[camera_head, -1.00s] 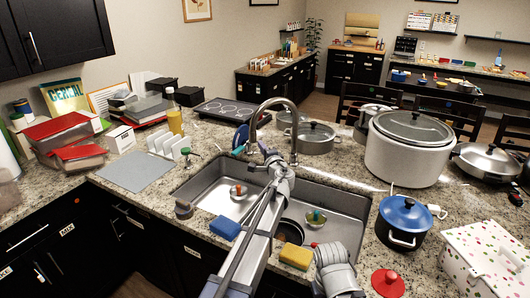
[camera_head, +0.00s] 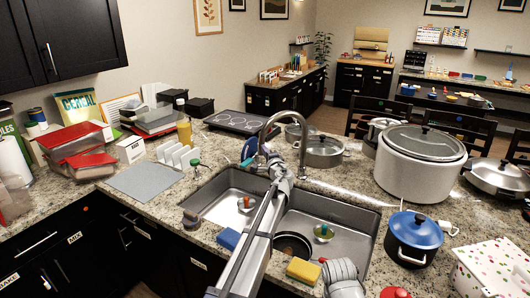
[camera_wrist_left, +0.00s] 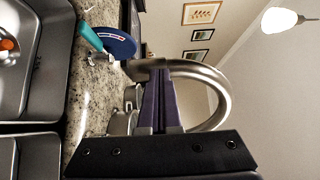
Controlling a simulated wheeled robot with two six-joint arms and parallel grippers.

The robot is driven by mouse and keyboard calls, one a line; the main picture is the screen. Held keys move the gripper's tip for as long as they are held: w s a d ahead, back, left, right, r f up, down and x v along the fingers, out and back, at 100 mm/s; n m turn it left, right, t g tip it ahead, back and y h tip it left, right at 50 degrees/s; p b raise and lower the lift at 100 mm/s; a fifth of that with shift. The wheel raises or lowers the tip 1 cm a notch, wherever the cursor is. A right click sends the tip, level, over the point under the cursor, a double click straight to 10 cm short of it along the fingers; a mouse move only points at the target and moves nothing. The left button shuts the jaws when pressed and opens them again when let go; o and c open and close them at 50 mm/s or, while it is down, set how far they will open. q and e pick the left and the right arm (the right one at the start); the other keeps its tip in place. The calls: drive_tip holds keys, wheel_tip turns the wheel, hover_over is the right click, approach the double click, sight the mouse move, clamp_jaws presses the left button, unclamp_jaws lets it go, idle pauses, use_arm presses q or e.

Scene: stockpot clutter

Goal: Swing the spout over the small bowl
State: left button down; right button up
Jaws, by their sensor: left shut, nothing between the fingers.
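The silver spout (camera_head: 283,115) arches up from the counter behind the sink, its free end hanging to the left near the divider. It also shows as a large curve in the left wrist view (camera_wrist_left: 222,95). My left gripper (camera_head: 267,155) is shut and empty, close by the spout's free end; I cannot tell whether they touch. Its purple fingers (camera_wrist_left: 160,100) overlap the spout in the wrist view. A small bowl (camera_head: 323,234) with a greenish item sits in the right basin. Another small dish (camera_head: 245,205) with a red-orange item sits in the left basin.
The double sink (camera_head: 345,217) lies under my left arm. A blue sponge (camera_head: 228,239) and a yellow sponge (camera_head: 303,271) lie at its front edge. A lidded pot (camera_head: 322,153) stands behind the spout; a blue-lidded pot (camera_head: 414,240) and large white cooker (camera_head: 412,170) stand right.

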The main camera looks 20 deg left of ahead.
use_arm(q)
drive_tip(key=w+a, duration=0.2)
drive_tip(key=a, duration=0.1)
drive_tip(key=shift+w, duration=0.3)
drive_tip(key=shift+s, duration=0.15)
approach(259, 147)
drive_tip(key=s, duration=0.4)
drive_tip(key=shift+s+d, duration=0.1)
drive_tip(key=shift+s, duration=0.2)
